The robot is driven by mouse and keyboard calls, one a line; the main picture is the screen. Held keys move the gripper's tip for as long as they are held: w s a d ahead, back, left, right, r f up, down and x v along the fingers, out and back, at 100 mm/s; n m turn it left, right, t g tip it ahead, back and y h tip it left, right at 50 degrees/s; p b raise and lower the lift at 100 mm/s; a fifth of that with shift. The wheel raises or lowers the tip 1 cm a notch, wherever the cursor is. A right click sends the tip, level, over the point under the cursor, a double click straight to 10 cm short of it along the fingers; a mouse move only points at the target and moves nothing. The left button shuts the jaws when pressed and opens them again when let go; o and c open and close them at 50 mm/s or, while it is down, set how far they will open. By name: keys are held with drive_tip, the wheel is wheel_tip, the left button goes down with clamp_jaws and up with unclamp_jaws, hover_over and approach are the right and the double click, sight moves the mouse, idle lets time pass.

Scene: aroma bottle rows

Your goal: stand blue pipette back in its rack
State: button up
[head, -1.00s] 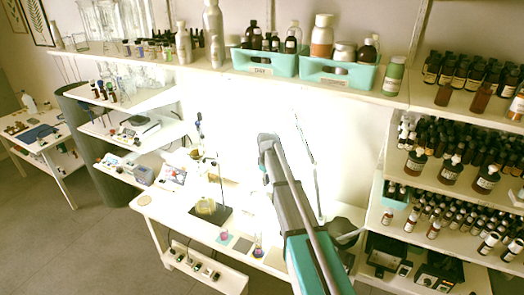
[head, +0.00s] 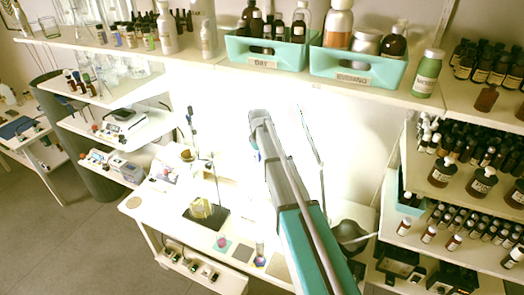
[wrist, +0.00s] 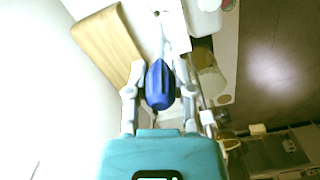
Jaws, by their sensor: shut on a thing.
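The blue pipette (wrist: 160,88) is between the fingers of my gripper (wrist: 160,70) in the wrist view. Its blue bulb is gripped and its pale, thin stem points toward the top of the picture. My gripper is shut on the bulb. A white piece (wrist: 174,12) with a small dark hole lies beyond the stem at the top; I cannot tell whether it is the rack or whether the stem touches it. In the head view my arm hides most of the gripper, with only a small patch of blue beside its far end.
A wooden board (wrist: 108,42) is left of the pipette in the wrist view. In the head view, a stand on a dark base (head: 208,216) and a small flask (head: 260,256) are on the white bench (head: 150,212). Teal bins (head: 268,56) sit on the shelf above.

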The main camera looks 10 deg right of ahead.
drive_tip(key=shift+w+a, duration=0.15)
drive_tip(key=shift+w, duration=0.15)
drive_tip(key=shift+d, duration=0.25)
drive_tip(key=shift+f, duration=0.2)
drive_tip(key=shift+s+f+b, duration=0.1)
drive_tip(key=shift+f+b, duration=1.55)
drive_tip(key=shift+b, duration=0.2)
drive_tip(key=shift+f, duration=0.25)
drive_tip(key=shift+f+b, duration=2.7)
drive_tip(key=shift+b, duration=0.3)
idle(0.6)
